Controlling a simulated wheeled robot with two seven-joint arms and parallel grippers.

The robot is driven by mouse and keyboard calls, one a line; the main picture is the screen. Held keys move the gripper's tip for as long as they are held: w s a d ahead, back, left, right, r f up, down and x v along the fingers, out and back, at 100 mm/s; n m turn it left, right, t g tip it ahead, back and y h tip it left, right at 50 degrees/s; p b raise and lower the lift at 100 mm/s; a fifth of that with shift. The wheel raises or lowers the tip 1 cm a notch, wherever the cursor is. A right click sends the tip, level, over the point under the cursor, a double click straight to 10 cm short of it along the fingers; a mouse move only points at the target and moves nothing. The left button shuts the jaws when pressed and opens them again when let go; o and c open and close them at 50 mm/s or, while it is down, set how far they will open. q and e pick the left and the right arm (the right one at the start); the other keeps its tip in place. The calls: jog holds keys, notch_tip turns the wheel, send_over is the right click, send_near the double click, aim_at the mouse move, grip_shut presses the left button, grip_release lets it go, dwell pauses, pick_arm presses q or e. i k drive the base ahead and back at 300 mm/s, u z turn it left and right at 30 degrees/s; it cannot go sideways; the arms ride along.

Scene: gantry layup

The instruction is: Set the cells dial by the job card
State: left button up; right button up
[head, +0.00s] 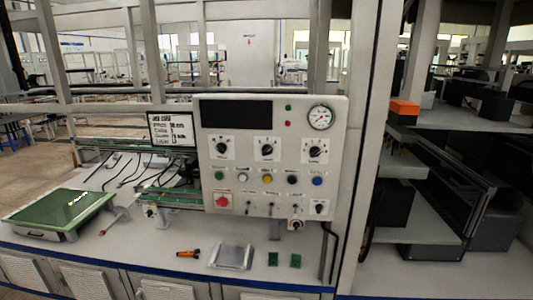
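A light grey control panel (270,180) stands upright at the middle of the bench. It carries three black dials in a row: a left dial (221,148), a middle dial (266,149) and a right dial (315,151). The labels under them are too small to read surely, so I cannot tell which is the cells dial. The job card (171,130), white with a black frame, stands left of the panel. It has several lines, one seeming to start with "Cells", but its value is not clear. Neither of my grippers is in view.
The panel also has a dark screen (236,114), a round gauge (320,117), coloured buttons and a red stop button (222,201). On the bench lie a green-topped box (60,211), an orange tool (188,254), a clear packet (231,256) and two green pieces (273,259).

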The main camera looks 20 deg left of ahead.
aim_at(268, 149)
jog(key=z, duration=1.75)
jog(key=i, duration=0.6)
jog(key=u, duration=2.45)
